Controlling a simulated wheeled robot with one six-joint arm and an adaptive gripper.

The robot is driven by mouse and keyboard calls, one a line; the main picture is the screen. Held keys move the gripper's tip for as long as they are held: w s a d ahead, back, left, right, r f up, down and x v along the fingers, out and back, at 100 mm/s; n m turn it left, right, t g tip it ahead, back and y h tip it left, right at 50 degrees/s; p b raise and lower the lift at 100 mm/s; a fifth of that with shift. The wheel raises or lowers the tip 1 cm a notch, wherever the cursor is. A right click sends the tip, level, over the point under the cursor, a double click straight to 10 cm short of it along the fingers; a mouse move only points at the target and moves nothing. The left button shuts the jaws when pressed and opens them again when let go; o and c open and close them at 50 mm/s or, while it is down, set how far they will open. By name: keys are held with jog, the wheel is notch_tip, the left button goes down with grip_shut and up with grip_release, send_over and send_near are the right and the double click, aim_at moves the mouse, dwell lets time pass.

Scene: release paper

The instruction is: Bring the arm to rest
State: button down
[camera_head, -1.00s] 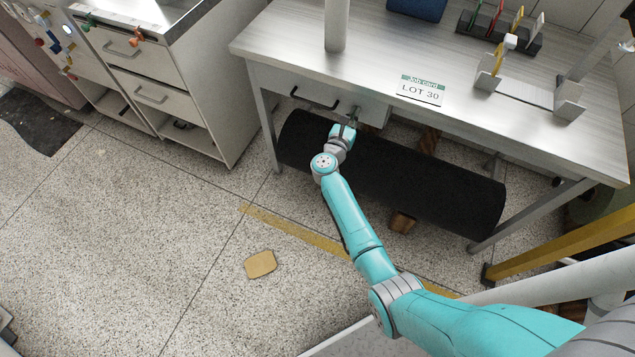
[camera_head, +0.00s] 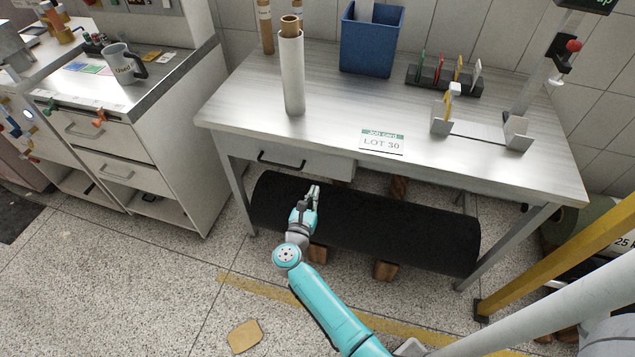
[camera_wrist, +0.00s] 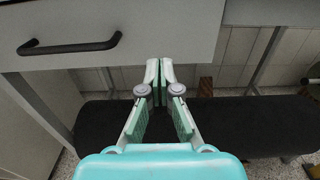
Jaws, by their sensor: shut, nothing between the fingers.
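My gripper (camera_head: 313,192) is in front of the workbench (camera_head: 480,160), below the tabletop, with the large black roll (camera_head: 400,230) behind it in the head view. In the wrist view my gripper (camera_wrist: 159,70) has its fingertips together with nothing between them. The drawer (camera_wrist: 170,20) under the bench is ahead and above, and its black handle (camera_wrist: 68,46) is to the upper left. The black roll (camera_wrist: 250,125) lies across the wrist view behind the fingers. My teal arm reaches up from the bottom of the head view.
On the bench stand a white paper roll (camera_head: 291,75), a blue bin (camera_head: 371,40), a clip rack (camera_head: 443,82) and a job card (camera_head: 382,142). A cabinet (camera_head: 170,140) with a mug (camera_head: 122,65) is left. A yellow post (camera_head: 560,255) is right. A tan piece (camera_head: 244,337) lies on open floor.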

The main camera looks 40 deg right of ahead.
jog(key=shift+v, duration=1.4)
jog(key=s+a+r+m+t+y, duration=0.1)
jog(key=s+a+r+m+y, duration=0.3)
jog(key=s+m, duration=0.4)
jog(key=s+a+r+m+t+y, duration=0.1)
jog(key=s+a+r+m+y, duration=0.3)
jog(key=s, duration=1.7)
jog(key=s+a+r+m+t+y, duration=0.1)
jog(key=s+a+r+m+y, duration=0.4)
jog(key=s+m, duration=0.8)
jog(key=shift+s+r+m+t+y, duration=0.35)
jog(key=shift+s+r+y, duration=0.25)
jog(key=shift+s, duration=0.3)
